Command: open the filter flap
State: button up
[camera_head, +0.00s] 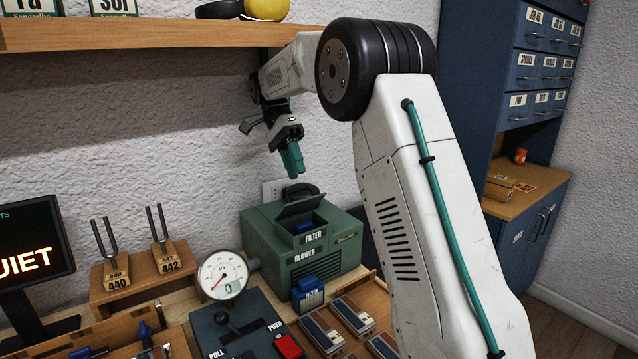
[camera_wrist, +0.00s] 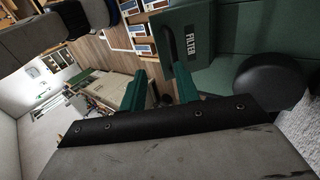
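The green blower (camera_head: 262,245) stands against the wall under the shelf. Its filter flap (camera_head: 299,207) is raised and tilted on top, with an opening below it. Something blue shows inside the opening. The FILTER label (camera_head: 314,237) is on the panel in front of the opening; a FILTER-marked green panel also shows in the wrist view (camera_wrist: 206,35). A blue filter block (camera_head: 308,293) stands in front of the blower. My gripper (camera_head: 293,172) is above the flap, apart from it, pointing down.
A wooden shelf (camera_head: 150,34) runs above the blower. A pressure gauge (camera_head: 223,275) and a control box with a lever (camera_head: 232,323) and red button (camera_head: 288,346) stand in front left. Tuning forks (camera_head: 160,235) are farther left. Wooden trays with striped blocks (camera_head: 352,315) lie in front.

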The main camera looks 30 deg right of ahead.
jog(key=s+a+r, duration=0.1)
jog(key=s+a, duration=0.1)
jog(key=s, duration=1.4)
jog(key=shift+a+r, duration=0.15)
jog(key=shift+r, duration=0.05)
